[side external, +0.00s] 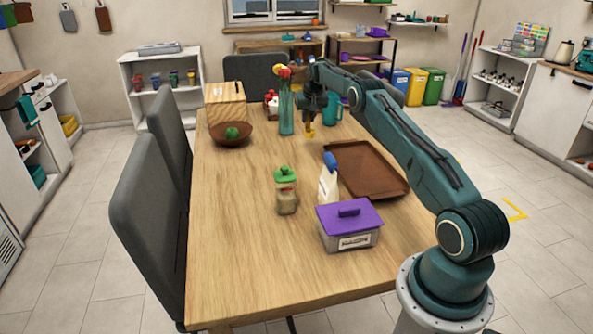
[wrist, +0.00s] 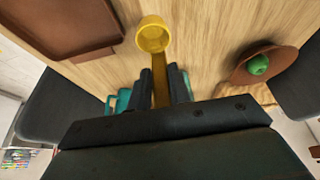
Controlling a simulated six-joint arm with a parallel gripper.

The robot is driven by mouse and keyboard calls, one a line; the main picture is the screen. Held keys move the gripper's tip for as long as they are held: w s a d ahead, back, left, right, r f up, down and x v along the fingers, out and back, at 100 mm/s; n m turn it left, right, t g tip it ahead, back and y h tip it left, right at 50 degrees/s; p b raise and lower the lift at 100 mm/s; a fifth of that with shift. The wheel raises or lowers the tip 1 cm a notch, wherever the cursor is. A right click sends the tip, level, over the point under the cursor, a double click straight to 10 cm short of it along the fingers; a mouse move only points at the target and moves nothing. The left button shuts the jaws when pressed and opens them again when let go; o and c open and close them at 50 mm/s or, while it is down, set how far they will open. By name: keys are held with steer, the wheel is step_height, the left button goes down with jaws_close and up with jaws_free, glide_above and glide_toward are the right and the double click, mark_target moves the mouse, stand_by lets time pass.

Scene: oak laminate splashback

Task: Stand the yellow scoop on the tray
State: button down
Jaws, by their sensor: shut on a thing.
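The yellow scoop (wrist: 153,38) has a round cup and a straight handle. In the wrist view its handle runs between the two fingers of my gripper (wrist: 160,90), which is shut on it. In the side view the scoop (side external: 310,132) hangs cup-down below my gripper (side external: 311,117), above the far part of the table. The brown rectangular tray (side external: 385,185) lies flat on the table, nearer the side camera than the scoop and to its right. It also shows at the upper left of the wrist view (wrist: 75,22). The scoop is apart from the tray.
A vase of flowers (side external: 286,112) and a teal mug (side external: 332,108) stand close to my gripper. A brown bowl (side external: 230,140) with a green item is at left. A spray bottle (side external: 328,185), a jar (side external: 286,195) and a purple-lidded box (side external: 348,236) stand near the tray's left and front.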

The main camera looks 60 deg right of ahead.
steer(key=s+d+r, duration=0.3)
steer(key=s+r, duration=0.2)
steer(key=s, duration=0.3)
steer(key=s+d+r, duration=0.2)
steer(key=s+r, duration=0.3)
steer(key=s, duration=0.3)
step_height(320, 180, down, 16)
steer(key=shift+f, duration=2)
steer(key=shift+f, duration=0.15)
steer(key=c, duration=1.3)
jaws_free()
